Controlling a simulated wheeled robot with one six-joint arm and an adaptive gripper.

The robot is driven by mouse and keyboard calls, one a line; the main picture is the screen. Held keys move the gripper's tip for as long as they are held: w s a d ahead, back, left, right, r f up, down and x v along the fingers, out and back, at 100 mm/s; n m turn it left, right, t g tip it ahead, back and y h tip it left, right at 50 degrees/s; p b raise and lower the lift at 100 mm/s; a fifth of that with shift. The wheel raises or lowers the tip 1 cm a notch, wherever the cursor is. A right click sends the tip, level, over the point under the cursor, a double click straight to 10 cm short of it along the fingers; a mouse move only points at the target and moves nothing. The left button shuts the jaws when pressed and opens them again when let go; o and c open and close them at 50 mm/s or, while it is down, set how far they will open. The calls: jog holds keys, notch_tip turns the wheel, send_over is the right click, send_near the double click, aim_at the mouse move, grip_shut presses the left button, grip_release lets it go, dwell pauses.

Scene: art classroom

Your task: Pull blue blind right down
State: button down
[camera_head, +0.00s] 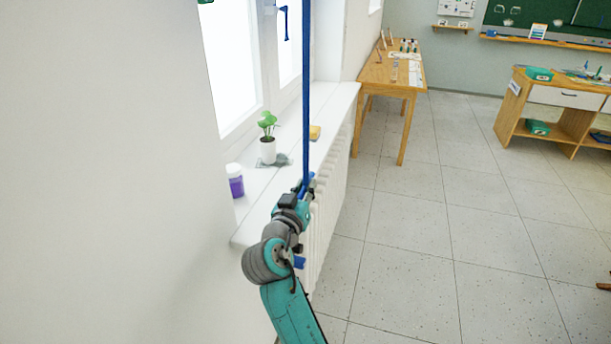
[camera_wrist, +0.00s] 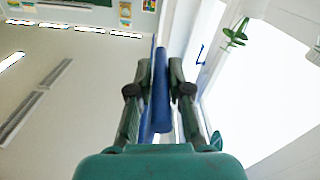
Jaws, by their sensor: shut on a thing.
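The blue blind (camera_head: 307,90) shows edge-on in the head view as a narrow vertical strip. It runs from the top of the picture down in front of the window to my gripper (camera_head: 304,187), around the height of the sill. In the wrist view my gripper (camera_wrist: 160,72) has its two fingers on either side of a blue bar (camera_wrist: 162,110) at the blind's lower end and is shut on it. The blind's upper end is out of view, and my fingers cover part of the bar.
The white sill (camera_head: 262,208) holds a potted plant (camera_head: 268,150), a purple-and-white jar (camera_head: 235,182) and a yellow sponge-like block (camera_head: 314,132). A white radiator (camera_head: 331,195) stands below it. A wooden table (camera_head: 388,76) is farther back.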

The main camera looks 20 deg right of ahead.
notch_tip(320, 180, down, 6)
jog(key=shift+a, duration=0.1)
jog(key=c, duration=1.1)
grip_release()
jog(key=shift+c, duration=0.2)
jog(key=v, duration=1.2)
